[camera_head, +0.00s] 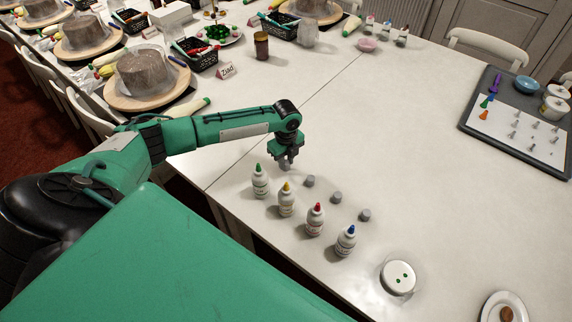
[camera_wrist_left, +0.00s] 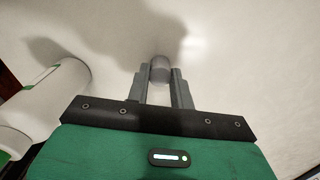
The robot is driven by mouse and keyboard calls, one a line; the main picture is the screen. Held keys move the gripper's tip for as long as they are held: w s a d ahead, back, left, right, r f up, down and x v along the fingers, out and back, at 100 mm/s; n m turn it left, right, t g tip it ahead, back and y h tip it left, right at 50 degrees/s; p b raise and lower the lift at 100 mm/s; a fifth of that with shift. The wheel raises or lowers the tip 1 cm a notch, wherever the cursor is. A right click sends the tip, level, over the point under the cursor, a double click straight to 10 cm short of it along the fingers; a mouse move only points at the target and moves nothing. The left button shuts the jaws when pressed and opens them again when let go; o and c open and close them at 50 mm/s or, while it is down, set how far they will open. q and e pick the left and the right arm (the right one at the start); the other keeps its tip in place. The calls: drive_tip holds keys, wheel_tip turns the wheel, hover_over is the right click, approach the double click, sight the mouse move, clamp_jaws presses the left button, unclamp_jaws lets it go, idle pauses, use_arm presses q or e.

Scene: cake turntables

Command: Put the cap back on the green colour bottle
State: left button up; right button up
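The green colour bottle (camera_head: 260,184), white with a green tip, stands upright and uncapped on the table. It is the leftmost of a row of bottles. My left gripper (camera_head: 286,162) points down just beyond it and to its right. In the left wrist view a small grey cap (camera_wrist_left: 160,69) sits between the fingertips and fills the narrow gap, so the gripper looks shut on it. I cannot tell whether the cap touches the table. A white bottle (camera_wrist_left: 38,98) shows at left in the wrist view, cut off by the frame. My right gripper is not in view.
Yellow (camera_head: 286,202), red (camera_head: 314,222) and blue (camera_head: 346,242) tipped bottles stand beside the green one. Grey caps (camera_head: 309,181), (camera_head: 336,197) and (camera_head: 364,215) lie behind them. A round white piece with green dots (camera_head: 398,277) is nearer. The table's middle is clear.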

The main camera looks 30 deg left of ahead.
sight(286, 162)
use_arm(q)
drive_tip(key=shift+c, duration=0.9)
wheel_tip(286, 162, up, 20)
drive_tip(key=b, duration=0.2)
drive_tip(key=s+d+f+n, duration=0.1)
drive_tip(key=d+f+n, duration=0.1)
drive_tip(key=n, duration=0.1)
drive_tip(key=d+f+n, duration=0.2)
drive_tip(key=f+n, duration=0.1)
drive_tip(key=s+d+f+n, duration=0.1)
drive_tip(key=d+f+n, duration=0.1)
drive_tip(key=d+n, duration=0.1)
drive_tip(key=shift+s+f, duration=0.3)
drive_tip(key=shift+f, duration=0.05)
drive_tip(key=shift+s+d+f+n, duration=0.85)
drive_tip(key=shift+d+f+n, duration=0.45)
drive_tip(key=shift+n, duration=0.85)
drive_tip(key=shift+s+d+f+n, duration=0.9)
drive_tip(key=shift+d+f+n, duration=0.35)
drive_tip(key=shift+n, duration=0.95)
drive_tip(key=shift+s+d+f+n, duration=1)
drive_tip(key=shift+d+n, duration=0.45)
drive_tip(key=shift+n, duration=0.7)
